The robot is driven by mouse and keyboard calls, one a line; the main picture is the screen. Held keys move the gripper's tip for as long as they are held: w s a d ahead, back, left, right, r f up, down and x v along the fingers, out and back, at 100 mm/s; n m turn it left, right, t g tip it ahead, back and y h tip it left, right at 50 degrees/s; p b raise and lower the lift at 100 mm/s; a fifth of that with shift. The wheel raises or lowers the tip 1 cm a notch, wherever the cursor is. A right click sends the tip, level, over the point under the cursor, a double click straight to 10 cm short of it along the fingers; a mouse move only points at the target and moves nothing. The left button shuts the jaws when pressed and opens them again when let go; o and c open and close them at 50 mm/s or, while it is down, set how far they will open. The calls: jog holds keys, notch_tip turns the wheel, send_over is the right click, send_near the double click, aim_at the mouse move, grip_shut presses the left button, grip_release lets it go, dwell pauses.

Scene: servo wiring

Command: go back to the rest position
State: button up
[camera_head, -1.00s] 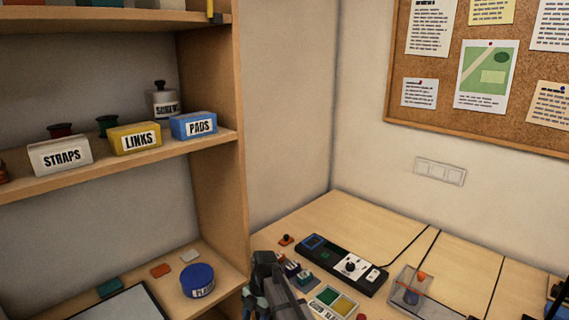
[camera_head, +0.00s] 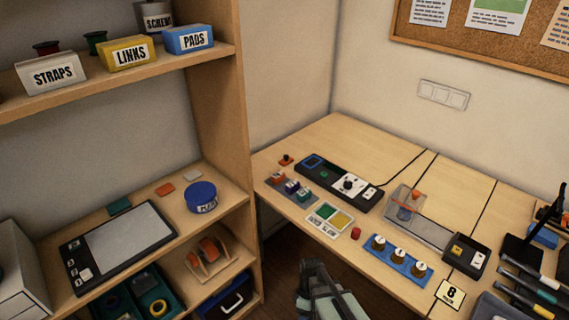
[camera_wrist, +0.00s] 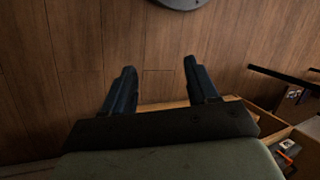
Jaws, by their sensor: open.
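My gripper (camera_wrist: 158,88) shows in the wrist view with its two dark fingers spread apart and nothing between them. Beyond the fingers is the brown wood floor (camera_wrist: 75,70). In the head view part of my arm shows at the bottom middle, low in front of the desk (camera_head: 310,135). The fingertips cannot be made out there. It is apart from the things on the desk.
The desk holds a black control device (camera_head: 340,183), a blue strip with several round knobs (camera_head: 398,258), a clear box (camera_head: 405,203) and a red button (camera_head: 356,233). A wooden shelf (camera_head: 235,130) with labelled bins stands at left. Floor shows between shelf and desk.

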jog(key=s+d+f+m, duration=0.2)
jog(key=s+d+m, duration=0.1)
jog(key=s, duration=0.3)
jog(key=s+d+f+m+g, duration=0.1)
jog(key=s+d+f+m, duration=0.2)
jog(key=s+m, duration=0.2)
jog(key=s+d+f+m, duration=0.3)
jog(key=s+m, duration=0.1)
jog(key=s, duration=0.4)
jog(key=shift+s+d+m+g+h, duration=0.25)
jog(key=shift+s+m+g+h, duration=0.05)
jog(key=shift+s+g, duration=0.1)
